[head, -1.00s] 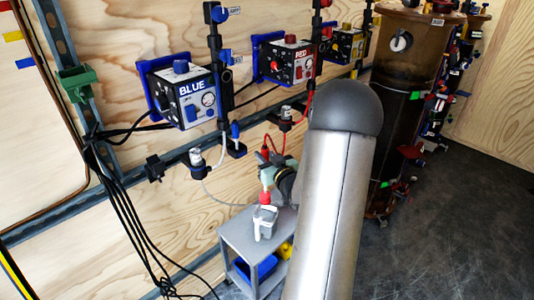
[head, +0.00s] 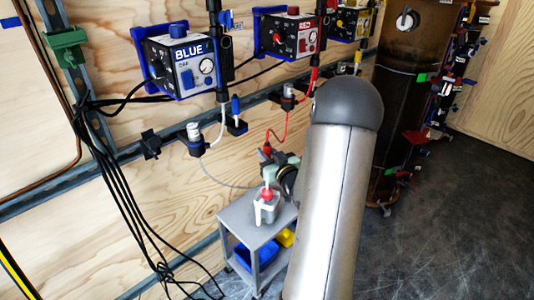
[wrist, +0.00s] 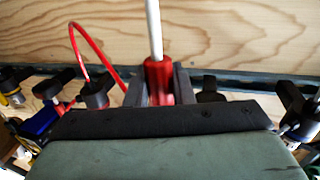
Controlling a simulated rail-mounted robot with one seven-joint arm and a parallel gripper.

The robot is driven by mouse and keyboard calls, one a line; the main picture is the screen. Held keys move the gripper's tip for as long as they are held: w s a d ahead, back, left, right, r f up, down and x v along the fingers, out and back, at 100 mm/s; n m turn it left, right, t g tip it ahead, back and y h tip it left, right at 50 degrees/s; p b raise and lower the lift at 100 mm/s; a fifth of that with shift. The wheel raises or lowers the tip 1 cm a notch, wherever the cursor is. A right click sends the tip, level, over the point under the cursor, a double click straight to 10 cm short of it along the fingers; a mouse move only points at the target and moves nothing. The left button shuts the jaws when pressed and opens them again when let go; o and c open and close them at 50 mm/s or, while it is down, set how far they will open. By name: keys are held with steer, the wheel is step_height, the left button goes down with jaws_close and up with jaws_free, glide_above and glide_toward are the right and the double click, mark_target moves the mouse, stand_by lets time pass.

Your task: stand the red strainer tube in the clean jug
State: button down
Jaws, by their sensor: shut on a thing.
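The red strainer tube (head: 265,176) is upright in the head view, a white stem with a red top and a red lower end. My gripper (head: 272,160) is shut on its red top, which also shows between the fingers in the wrist view (wrist: 157,80). The white stem runs away from the fingers there. The white jug (head: 266,213) stands on the small grey cart directly below. The tube's red lower end is at the jug's mouth. I cannot tell how far inside it is. The jug is not visible in the wrist view.
The grey cart (head: 236,222) holds a blue bin (head: 258,257) and a yellow bin on its lower shelf. A red hose (head: 280,136) runs up to the red pump box (head: 292,36). The blue pump box (head: 180,63) and black cables are left. A brown column (head: 408,90) stands right.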

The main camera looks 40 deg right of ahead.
steer(key=shift+f+b, duration=3.55)
steer(key=shift+f, duration=0.35)
steer(key=shift+f+b, duration=0.9)
steer(key=c, duration=1.2)
jaws_free()
steer(key=shift+o, duration=0.2)
steer(key=shift+s, duration=0.1)
steer(key=s+a+p, duration=0.3)
steer(key=s+p, duration=0.7)
steer(key=s, duration=0.7)
